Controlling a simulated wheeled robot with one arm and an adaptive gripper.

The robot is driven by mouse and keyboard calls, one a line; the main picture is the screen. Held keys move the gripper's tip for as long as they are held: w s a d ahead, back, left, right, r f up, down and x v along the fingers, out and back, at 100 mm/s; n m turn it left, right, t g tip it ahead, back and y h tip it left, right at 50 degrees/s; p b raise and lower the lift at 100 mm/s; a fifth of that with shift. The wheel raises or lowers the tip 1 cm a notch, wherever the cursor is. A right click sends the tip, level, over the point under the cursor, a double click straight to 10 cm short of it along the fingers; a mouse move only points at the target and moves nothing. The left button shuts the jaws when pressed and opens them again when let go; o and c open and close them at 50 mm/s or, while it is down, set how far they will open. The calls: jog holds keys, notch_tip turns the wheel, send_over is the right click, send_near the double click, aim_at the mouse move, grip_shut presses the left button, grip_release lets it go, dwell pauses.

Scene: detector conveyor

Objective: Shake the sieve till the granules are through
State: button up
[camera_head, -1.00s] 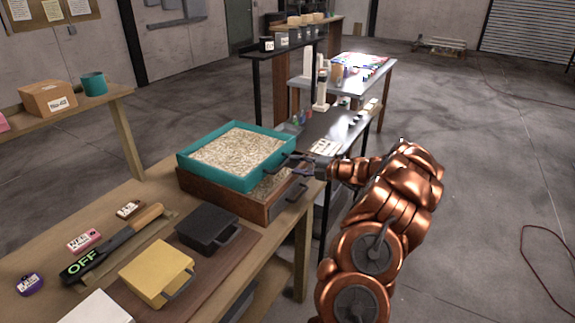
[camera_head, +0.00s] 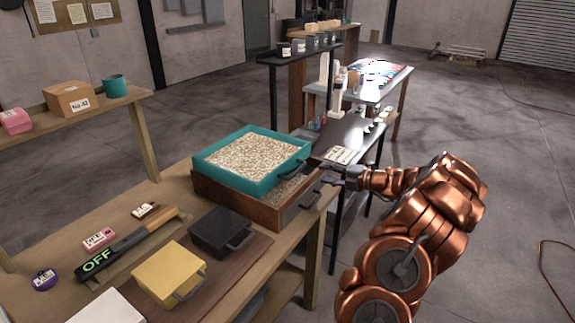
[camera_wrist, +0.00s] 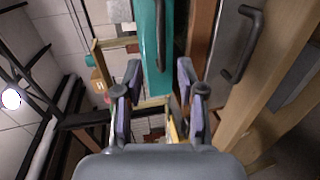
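The teal sieve (camera_head: 235,178) is a square frame full of pale granules (camera_head: 255,153). It rests on a brown wooden box (camera_head: 235,203), offset so that a strip of the box's inside shows at the right, with granules in it. The sieve has a dark handle (camera_head: 295,173) on its right side. My gripper (camera_head: 328,181) is just right of that handle, apart from it. In the wrist view, my gripper (camera_wrist: 160,88) has its fingers spread with nothing held. The sieve's teal side (camera_wrist: 152,75) and its handle (camera_wrist: 161,30) show ahead. The sieve's mesh is hidden under the granules.
The box's grey end has a handle (camera_wrist: 243,45). Black (camera_head: 217,230) and yellow (camera_head: 165,272) lidded boxes stand in front. A bar marked OFF (camera_head: 110,258) lies at the left. A dark table (camera_head: 355,135) stands behind.

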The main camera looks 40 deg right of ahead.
aim_at(300, 167)
dwell(0.3)
jog(key=shift+w, duration=0.1)
jog(key=shift+c, duration=1.3)
jog(key=shift+w+a+f+m+b, duration=0.5)
jog(key=shift+w+m+b, duration=1.85)
jog(key=shift+m, duration=3.65)
jog(key=shift+w+a+f+m+b, duration=0.45)
jog(key=shift+w+m+b, duration=0.65)
jog(key=shift+m+b, duration=3.6)
jog(key=shift+w+a+f+m+b, duration=0.5)
jog(key=shift+w+m+b, duration=1.2)
jog(key=shift+m, duration=5.6)
jog(key=shift+a+r, duration=0.15)
jog(key=shift+r, duration=0.05)
